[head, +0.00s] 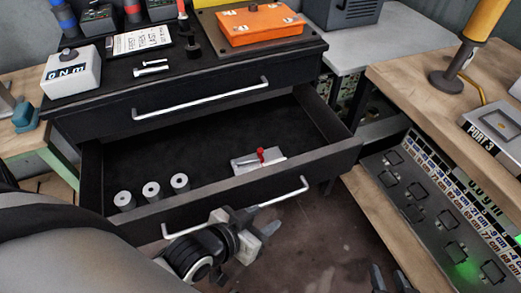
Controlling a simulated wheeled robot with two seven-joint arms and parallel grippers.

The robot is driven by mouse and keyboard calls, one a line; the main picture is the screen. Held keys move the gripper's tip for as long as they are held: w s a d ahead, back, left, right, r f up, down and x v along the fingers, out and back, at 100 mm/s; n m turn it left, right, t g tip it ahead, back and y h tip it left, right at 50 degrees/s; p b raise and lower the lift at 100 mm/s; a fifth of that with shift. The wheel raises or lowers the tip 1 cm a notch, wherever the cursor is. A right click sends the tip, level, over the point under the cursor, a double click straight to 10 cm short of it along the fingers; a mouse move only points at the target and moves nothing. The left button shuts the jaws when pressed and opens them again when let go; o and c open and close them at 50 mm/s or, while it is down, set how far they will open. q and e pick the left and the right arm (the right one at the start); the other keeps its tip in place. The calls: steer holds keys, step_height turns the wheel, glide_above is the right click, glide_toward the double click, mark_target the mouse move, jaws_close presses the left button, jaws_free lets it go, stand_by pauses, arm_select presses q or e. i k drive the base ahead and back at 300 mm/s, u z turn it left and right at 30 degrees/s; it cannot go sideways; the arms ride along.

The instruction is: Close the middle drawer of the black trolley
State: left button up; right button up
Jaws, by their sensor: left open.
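The black trolley (90,122) stands at the upper left, with its upper drawer shut. The drawer below it (335,168) is pulled well out, showing its dark inside and a silver bar handle (290,194) on its front. My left gripper (245,226) is open at the middle of this handle, overlapping it in the picture. I cannot tell whether it touches the bar. Part of the drawer front and handle is hidden behind the gripper. The dark tips of my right gripper (390,282) show at the bottom edge, away from the drawer.
Three grey rolls (151,189) and a pale block with a red part (258,161) lie in the open drawer. An orange case (257,25) sits on the trolley top. A wooden bench (425,75) and a button panel (440,205) stand at the right.

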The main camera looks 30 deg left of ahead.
mark_target(165, 178)
steer(key=u, duration=1.1)
